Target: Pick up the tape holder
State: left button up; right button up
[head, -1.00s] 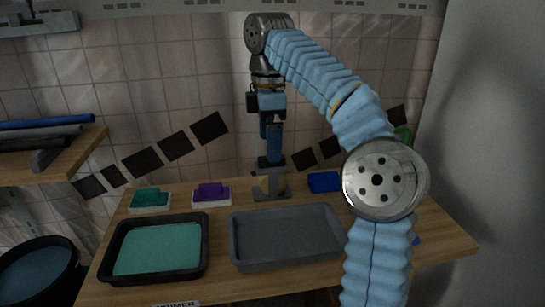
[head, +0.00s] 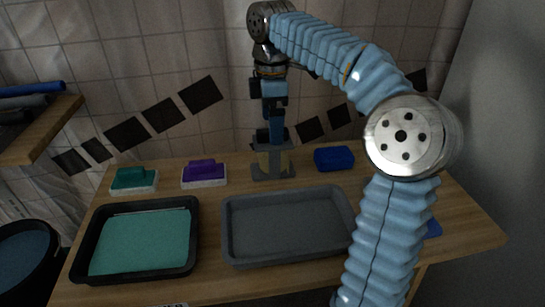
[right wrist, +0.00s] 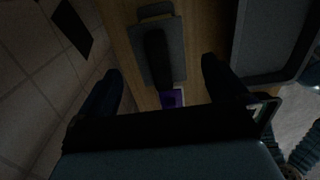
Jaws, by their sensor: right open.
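A grey block with pale sides (head: 258,172), which looks like the tape holder, stands at the back middle of the wooden table. In the right wrist view it appears as a grey plate with a dark raised bar (right wrist: 157,52). My right gripper (head: 272,145) points down right over it and hides part of it. In the right wrist view, the fingers of my right gripper (right wrist: 160,75) are spread apart, with the dark bar showing beyond and between them. I cannot tell whether they touch it. My left gripper is not in view.
A purple pad (head: 203,171) and a teal pad (head: 131,178) on white bases lie left; a blue object (head: 334,158) lies right. A black tray with teal liquid (head: 80,262) and a grey tray (head: 232,248) fill the front. The tiled wall (head: 180,75) is close behind.

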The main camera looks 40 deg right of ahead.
aim_at(272, 151)
notch_tip(272, 151, down, 5)
jog(key=shift+f+b, duration=0.1)
jog(key=shift+b, duration=0.35)
jog(key=c, duration=1.4)
